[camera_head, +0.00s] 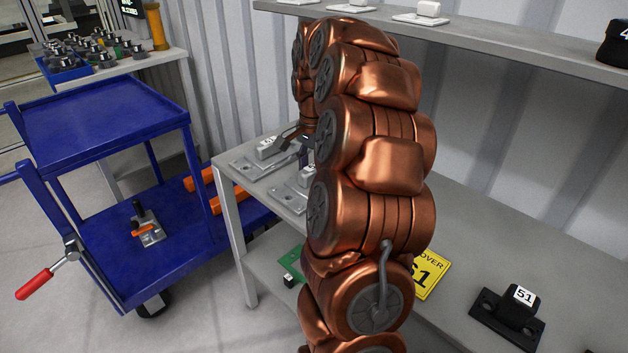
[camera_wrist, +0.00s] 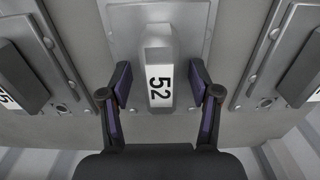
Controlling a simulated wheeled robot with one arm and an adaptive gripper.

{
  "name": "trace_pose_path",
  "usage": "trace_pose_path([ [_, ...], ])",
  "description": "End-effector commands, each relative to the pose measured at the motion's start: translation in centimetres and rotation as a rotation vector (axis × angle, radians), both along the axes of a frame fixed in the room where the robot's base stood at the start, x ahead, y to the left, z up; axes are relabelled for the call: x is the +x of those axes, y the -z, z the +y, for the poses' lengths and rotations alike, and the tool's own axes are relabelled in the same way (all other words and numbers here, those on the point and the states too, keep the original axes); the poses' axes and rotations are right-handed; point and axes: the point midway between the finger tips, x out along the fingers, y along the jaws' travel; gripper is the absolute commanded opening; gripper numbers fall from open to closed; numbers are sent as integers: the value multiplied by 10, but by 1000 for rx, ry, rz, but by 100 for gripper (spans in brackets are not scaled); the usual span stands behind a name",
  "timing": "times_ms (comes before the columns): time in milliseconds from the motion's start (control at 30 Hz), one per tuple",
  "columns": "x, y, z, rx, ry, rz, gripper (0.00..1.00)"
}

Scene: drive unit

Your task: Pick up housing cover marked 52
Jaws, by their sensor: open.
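The housing cover marked 52 (camera_wrist: 157,40) is in the middle of the wrist view, a grey flat plate with a raised block and a white label on its end. My gripper (camera_wrist: 160,76) is open, with one finger on each side of the block and visible gaps between. Nothing is held. In the head view my gripper (camera_head: 298,138) is partly hidden behind my copper arm, over the grey shelf. Light grey covers (camera_head: 262,163) (camera_head: 290,197) lie there; their labels are too small or hidden to read, so I cannot tell which is 52.
Similar plates flank the cover at left (camera_wrist: 22,75) and right (camera_wrist: 300,70) in the wrist view. A dark cover marked 51 (camera_head: 508,315) and a yellow sign (camera_head: 432,276) are on the shelf. A blue cart (camera_head: 105,125) stands at left. An upper shelf (camera_head: 480,42) runs behind my arm.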

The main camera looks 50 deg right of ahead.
Motion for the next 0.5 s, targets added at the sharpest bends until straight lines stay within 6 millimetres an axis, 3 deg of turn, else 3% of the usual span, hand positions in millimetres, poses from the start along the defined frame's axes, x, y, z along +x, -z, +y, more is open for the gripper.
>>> trace_pose_path([
  [67,0,0,0,0,0,0,60],
  [500,0,0,0,0,0,0,15],
])
